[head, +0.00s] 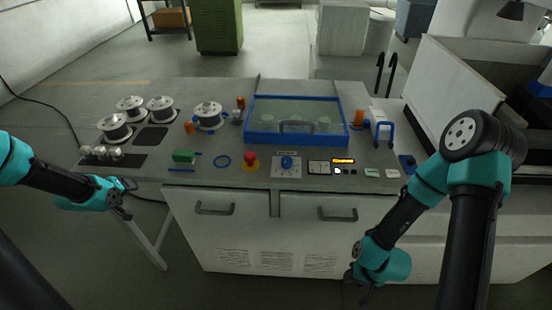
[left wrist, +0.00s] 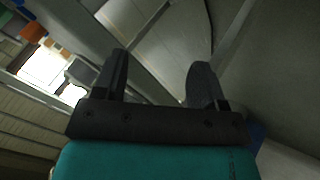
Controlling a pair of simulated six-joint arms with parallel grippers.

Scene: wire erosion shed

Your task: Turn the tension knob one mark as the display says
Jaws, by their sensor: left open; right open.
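The tension knob (head: 287,162) is a blue knob on a light dial plate (head: 283,173) near the front edge of the worktop. The display (head: 343,160) is a small lit orange strip to the right of the knob; its text is too small to read. My left gripper (head: 126,198) is open and empty, off the front left of the worktop, well left of the knob. In the left wrist view its two fingers (left wrist: 157,85) stand apart with nothing between them. My right gripper (head: 358,288) hangs low in front of the cabinet drawers, away from the knob, and is open.
A red mushroom button (head: 250,161) on a yellow base sits just left of the dial. A blue-framed clear cover (head: 296,122) stands behind it. Drawer handles (head: 338,214) stick out below.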

